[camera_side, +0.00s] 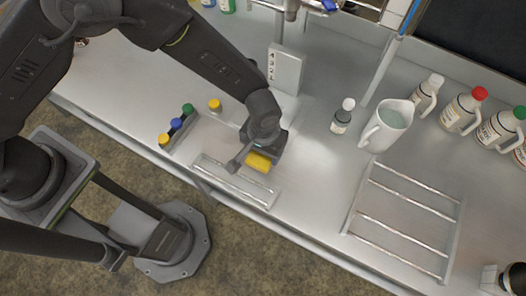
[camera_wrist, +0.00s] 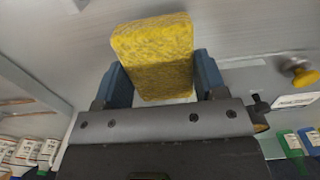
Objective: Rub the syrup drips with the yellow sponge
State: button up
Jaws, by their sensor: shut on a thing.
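The yellow sponge (camera_side: 257,162) is held in my gripper (camera_side: 262,154), over the metal counter near its front edge in the side view. In the wrist view the sponge (camera_wrist: 155,55) is a speckled yellow block between the two blue fingers of my gripper (camera_wrist: 158,80). The fingers press on its left and right sides. I cannot tell from these views whether the sponge touches the counter (camera_side: 310,185). I cannot make out syrup drips in either view; the sponge and arm hide part of the counter.
A metal rail rack (camera_side: 236,181) lies just in front of the sponge, and a larger rack (camera_side: 404,215) lies right. Colored-cap bottles (camera_side: 176,124) stand left. A small white-capped bottle (camera_side: 342,117), a pitcher (camera_side: 388,125) and several jugs (camera_side: 463,108) stand right. A grey box (camera_side: 286,68) is behind.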

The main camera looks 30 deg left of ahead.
jog(key=shift+r, duration=1.75)
